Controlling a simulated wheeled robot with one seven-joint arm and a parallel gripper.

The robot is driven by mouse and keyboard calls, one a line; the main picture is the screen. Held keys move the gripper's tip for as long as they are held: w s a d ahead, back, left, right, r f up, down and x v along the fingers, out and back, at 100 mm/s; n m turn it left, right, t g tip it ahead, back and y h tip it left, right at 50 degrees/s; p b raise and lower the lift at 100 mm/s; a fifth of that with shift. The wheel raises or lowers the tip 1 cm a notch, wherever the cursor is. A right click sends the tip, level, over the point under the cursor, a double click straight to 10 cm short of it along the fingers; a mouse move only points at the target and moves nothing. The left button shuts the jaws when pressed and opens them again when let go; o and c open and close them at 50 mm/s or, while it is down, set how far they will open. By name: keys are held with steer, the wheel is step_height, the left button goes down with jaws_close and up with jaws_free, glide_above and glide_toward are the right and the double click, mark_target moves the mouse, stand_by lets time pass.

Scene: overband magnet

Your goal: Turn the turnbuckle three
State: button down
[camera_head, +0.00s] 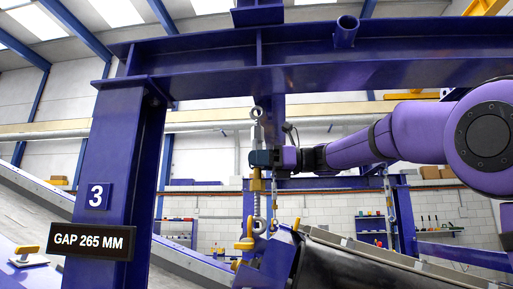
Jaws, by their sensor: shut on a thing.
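The turnbuckle (257,128) hangs upright under the blue overhead beam, just right of the post marked 3. It has a grey metal body with an eye at its top, a brass-coloured part at mid-height and an eye lower down. My gripper (262,158) reaches in from the right at the turnbuckle's mid-height and is shut on it. The jaws hide part of the body, and the fingertips are too small to make out clearly.
The blue post (128,165) carries a "3" plate (96,196) and a "GAP 265 MM" sign (92,241). The blue beam (300,62) runs above my arm. The dark magnet housing (370,265) lies below. Another hanging rod (390,200) stands further right.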

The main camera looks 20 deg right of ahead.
stand_by(0.4)
steer(key=m+t+h, duration=0.1)
steer(key=t, duration=0.1)
steer(key=shift+s+m+t, duration=0.1)
steer(key=shift+m+t, duration=0.2)
steer(key=shift+m, duration=0.1)
steer(key=shift+m+t+h, duration=0.4)
steer(key=shift+m+t, duration=0.1)
steer(key=shift+t, duration=0.2)
steer(key=shift+m+t+h, duration=0.6)
steer(key=shift+m+t, duration=0.1)
steer(key=shift+t, duration=0.2)
steer(key=shift+m+t+h, duration=0.7)
steer(key=shift+t, duration=0.2)
